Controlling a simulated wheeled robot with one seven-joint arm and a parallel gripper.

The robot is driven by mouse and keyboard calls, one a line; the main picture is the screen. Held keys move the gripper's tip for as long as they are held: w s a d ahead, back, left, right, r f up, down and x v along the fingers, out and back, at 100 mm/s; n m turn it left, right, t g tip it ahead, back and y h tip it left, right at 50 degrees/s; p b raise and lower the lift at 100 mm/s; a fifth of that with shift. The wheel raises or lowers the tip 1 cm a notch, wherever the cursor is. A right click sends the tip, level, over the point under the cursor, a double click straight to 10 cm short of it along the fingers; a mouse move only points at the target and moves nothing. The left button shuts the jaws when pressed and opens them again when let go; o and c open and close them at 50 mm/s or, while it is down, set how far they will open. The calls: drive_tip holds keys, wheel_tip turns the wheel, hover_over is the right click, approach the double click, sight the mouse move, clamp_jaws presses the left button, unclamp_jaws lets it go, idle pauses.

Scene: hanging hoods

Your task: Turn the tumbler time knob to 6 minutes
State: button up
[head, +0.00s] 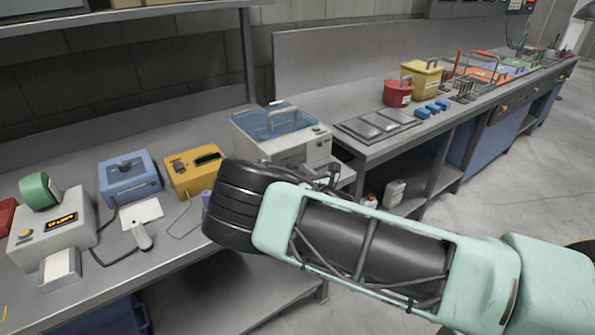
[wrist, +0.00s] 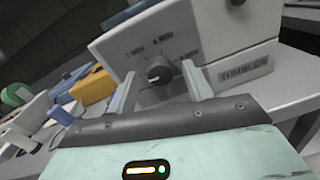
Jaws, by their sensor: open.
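The tumbler (head: 300,152) is a pale box with a blue lid and handle on the bench, right of the yellow device. The wrist view shows its front panel (wrist: 110,42) close up, with a TUMBLER label. The dark round time knob (wrist: 158,74) sits on this panel, with minute markings around its left, upper and right sides. The pointer setting is too small to read surely. My gripper (wrist: 159,83) is open, one finger either side of the knob in the picture; contact cannot be told. My arm hides the knob in the head view.
A yellow device (head: 196,168), a blue device (head: 129,178) and a label printer (head: 55,235) stand left on the bench. A grey bench (head: 345,150) with pots and racks runs off to the right. Bottles stand on a lower shelf.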

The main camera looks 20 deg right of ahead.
drive_tip(key=c, duration=1)
drive_tip(key=shift+o, duration=0.2)
